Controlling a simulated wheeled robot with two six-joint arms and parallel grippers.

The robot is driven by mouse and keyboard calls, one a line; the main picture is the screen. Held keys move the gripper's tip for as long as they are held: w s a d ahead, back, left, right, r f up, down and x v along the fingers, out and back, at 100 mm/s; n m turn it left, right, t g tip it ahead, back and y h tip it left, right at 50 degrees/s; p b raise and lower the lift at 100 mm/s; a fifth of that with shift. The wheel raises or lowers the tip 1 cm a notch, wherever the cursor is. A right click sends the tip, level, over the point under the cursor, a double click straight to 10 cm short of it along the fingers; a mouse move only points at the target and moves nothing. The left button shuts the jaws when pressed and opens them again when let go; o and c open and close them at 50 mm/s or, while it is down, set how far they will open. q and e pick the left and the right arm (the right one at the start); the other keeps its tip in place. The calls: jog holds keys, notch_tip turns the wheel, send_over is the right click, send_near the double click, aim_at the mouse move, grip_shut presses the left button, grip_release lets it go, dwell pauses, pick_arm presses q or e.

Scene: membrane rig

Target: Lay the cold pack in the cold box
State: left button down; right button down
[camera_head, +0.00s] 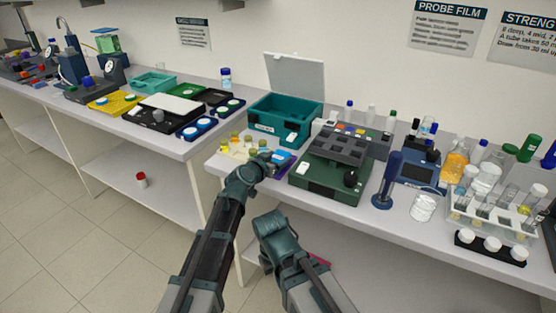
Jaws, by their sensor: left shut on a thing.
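The cold box looks to be the teal open box (262,124) on the bench at the wall, with its pale lid raised behind it and a label on its front.
A dark green device (326,186) with a grey tray on top stands right of the blue piece. Small yellow-lidded pots (235,141) stand to the left. A blue upright handle (387,180) and a tube rack (490,218) are further right. A red-capped jar (141,180) is on the lower shelf.

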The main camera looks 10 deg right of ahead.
pick_arm(q)
grip_release()
jog(key=shift+f, duration=0.1)
jog(key=shift+r, duration=0.25)
jog(key=p+v, duration=0.4)
jog(key=v, duration=0.8)
jog(key=shift+f, duration=0.1)
jog(key=s+a+f+n+g+y, duration=0.4)
jog(key=s+a+f+g, duration=0.2)
jog(key=s+a+f, duration=0.3)
jog(key=s+a+f+n+g+y, duration=0.3)
jog(key=s+a+f+g+y, duration=0.25)
jog(key=s+a, duration=0.5)
jog(key=s+d+r+m+p, duration=0.3)
jog(key=s+d+r+p, duration=0.2)
jog(key=d, duration=0.6)
jog(key=shift+s+r+m+g+p, duration=0.2)
jog(key=shift+r+m+g+p, duration=0.25)
jog(key=shift+p, duration=0.3)
